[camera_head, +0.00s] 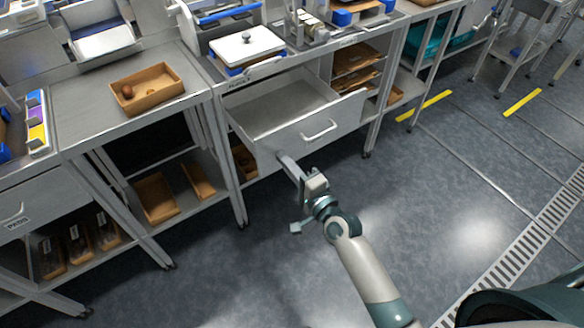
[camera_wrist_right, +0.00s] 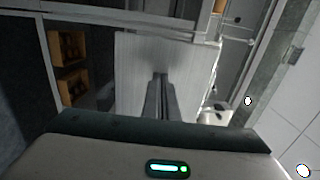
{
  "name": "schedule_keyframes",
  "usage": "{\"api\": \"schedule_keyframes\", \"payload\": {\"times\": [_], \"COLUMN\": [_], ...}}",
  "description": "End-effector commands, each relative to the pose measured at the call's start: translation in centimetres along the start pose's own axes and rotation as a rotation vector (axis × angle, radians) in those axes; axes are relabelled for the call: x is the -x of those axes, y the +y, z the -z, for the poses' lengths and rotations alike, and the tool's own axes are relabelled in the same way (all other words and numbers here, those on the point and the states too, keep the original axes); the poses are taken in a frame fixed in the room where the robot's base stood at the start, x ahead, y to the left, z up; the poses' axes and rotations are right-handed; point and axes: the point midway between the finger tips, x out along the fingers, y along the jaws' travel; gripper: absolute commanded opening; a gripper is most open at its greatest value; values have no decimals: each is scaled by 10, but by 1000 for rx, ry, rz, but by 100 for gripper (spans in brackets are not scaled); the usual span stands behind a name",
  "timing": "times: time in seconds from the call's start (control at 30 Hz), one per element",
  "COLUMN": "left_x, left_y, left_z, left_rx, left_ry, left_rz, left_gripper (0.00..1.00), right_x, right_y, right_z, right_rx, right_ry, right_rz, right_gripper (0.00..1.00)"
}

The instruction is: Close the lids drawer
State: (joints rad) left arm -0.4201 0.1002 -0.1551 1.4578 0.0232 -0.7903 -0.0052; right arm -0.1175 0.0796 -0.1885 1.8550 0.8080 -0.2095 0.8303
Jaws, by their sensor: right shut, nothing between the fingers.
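The lids drawer (camera_head: 345,112) is pulled out from the steel bench, and its bare inside shows as empty. Its front carries a bar handle (camera_head: 319,131). My right gripper (camera_head: 281,157) is shut and empty, with its fingertips at the lower left part of the drawer front, left of and below the handle. Whether the tips touch the front cannot be told. In the right wrist view, the closed fingers (camera_wrist_right: 160,80) point at a pale panel (camera_wrist_right: 140,55), which looks like the drawer front. My left gripper is not in view.
A table to the left holds a wooden tray (camera_head: 172,97) with a brown date. On the bench top above the drawer stands a white-lidded box (camera_head: 247,47). Wooden trays (camera_head: 157,198) lie on the lower shelf. The floor (camera_head: 430,180) to the right is clear.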

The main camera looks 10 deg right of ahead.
Motion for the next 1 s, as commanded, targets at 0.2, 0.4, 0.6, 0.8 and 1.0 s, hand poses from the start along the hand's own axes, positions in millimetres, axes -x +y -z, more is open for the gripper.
{"api": "schedule_keyframes", "payload": {"times": [0.2, 0.4, 0.6, 0.8, 1.0], "left_x": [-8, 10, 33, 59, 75], "left_y": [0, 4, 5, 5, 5], "left_z": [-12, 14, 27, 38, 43], "left_rx": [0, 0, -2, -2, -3], "left_ry": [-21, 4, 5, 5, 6], "left_rz": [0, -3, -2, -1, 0], "left_gripper": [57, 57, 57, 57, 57], "right_x": [-61, -115, -158, -189, -204], "right_y": [-2, 0, 1, 1, 0], "right_z": [0, -1, 0, 0, 0], "right_rx": [-1, 0, 0, 1, 0], "right_ry": [0, -1, -1, 0, -1], "right_rz": [4, 3, 3, 1, 1], "right_gripper": [0, 0, 0, 0, 0]}}
